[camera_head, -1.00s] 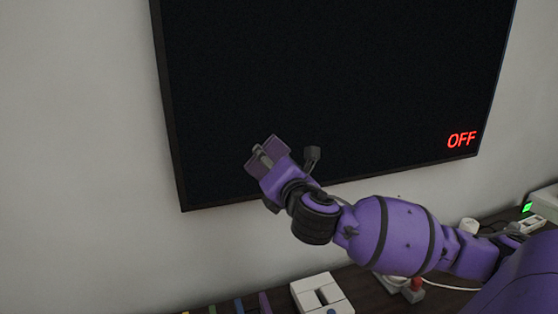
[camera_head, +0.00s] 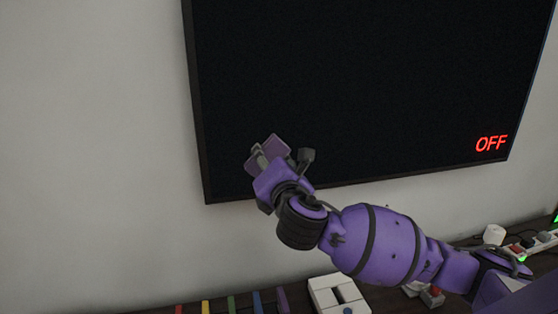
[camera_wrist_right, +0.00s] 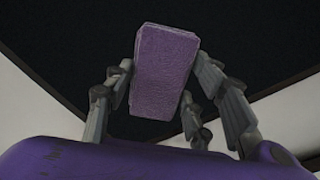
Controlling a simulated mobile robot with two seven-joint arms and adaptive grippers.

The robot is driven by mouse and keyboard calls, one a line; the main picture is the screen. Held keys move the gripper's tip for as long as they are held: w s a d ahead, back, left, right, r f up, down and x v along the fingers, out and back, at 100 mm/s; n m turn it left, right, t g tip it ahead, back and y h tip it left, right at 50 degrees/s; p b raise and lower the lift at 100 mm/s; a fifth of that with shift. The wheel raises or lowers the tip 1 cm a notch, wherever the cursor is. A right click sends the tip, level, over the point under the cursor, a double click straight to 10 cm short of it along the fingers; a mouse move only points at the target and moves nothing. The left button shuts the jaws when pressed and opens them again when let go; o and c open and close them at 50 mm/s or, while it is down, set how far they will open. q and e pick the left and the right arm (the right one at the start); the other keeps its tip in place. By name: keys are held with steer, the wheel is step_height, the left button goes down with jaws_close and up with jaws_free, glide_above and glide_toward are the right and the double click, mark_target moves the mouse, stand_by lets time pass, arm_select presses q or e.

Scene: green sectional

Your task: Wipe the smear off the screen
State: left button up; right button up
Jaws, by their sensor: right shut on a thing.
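The screen (camera_head: 370,90) is a large black panel on the wall, with red "OFF" lettering at its lower right. No smear shows on the part in view. My right gripper (camera_head: 266,154) is in front of the screen's lower left part. It is shut on a purple block-shaped sponge (camera_wrist_right: 163,72), which sits between the fingers in the right wrist view. The screen (camera_wrist_right: 80,50) is dark behind the sponge there. I cannot tell whether the sponge touches the screen. My left gripper is not in view.
A dark shelf (camera_head: 385,300) runs below the screen. On it are a white device (camera_head: 338,296), several coloured upright items (camera_head: 231,304) at the left, and a power strip with plugs (camera_head: 525,245) at the right. The wall (camera_head: 90,150) left of the screen is bare.

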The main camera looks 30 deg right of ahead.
steer(key=shift+w+a, duration=0.2)
steer(key=shift+a, duration=0.5)
steer(key=shift+s, duration=0.1)
steer(key=shift+v, duration=2.85)
steer(key=v, duration=0.3)
